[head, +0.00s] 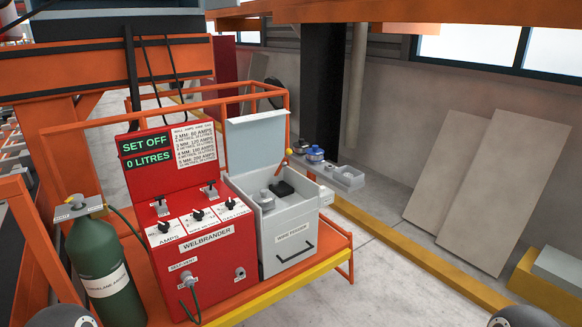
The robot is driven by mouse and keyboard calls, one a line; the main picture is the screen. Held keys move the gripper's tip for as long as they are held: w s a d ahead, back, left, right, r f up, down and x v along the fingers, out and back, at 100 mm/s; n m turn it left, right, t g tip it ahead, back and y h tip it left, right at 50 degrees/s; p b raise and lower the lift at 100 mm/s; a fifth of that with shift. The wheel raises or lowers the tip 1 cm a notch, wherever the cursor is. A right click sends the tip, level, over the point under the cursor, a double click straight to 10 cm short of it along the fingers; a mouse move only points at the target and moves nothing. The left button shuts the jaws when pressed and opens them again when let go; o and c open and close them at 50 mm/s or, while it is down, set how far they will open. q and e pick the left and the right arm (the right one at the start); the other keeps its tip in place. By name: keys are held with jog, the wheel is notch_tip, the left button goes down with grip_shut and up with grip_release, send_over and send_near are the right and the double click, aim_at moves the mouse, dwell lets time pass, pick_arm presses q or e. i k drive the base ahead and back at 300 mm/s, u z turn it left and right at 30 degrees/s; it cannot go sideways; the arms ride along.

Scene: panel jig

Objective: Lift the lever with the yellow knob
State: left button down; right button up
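A small lever with a yellow-orange knob (289,152) stands up at the back right of the open grey box (290,235), by its raised lid (257,143). The knob is small in the head view, and the lever's lower end is hard to make out. Neither gripper is in view. Only dark rounded parts, apparently of my own arms, show at the bottom left and bottom right edges.
The red WELBRANDER panel (205,245) with switches and dials stands left of the box. A green gas cylinder (100,265) stands farther left. An orange frame with a yellow front edge (290,290) carries them.

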aim_at(283, 164)
jog(key=z, duration=0.3)
jog(key=i, duration=0.55)
jog(key=z, duration=0.7)
jog(key=i, duration=1.1)
jog(key=u, duration=0.55)
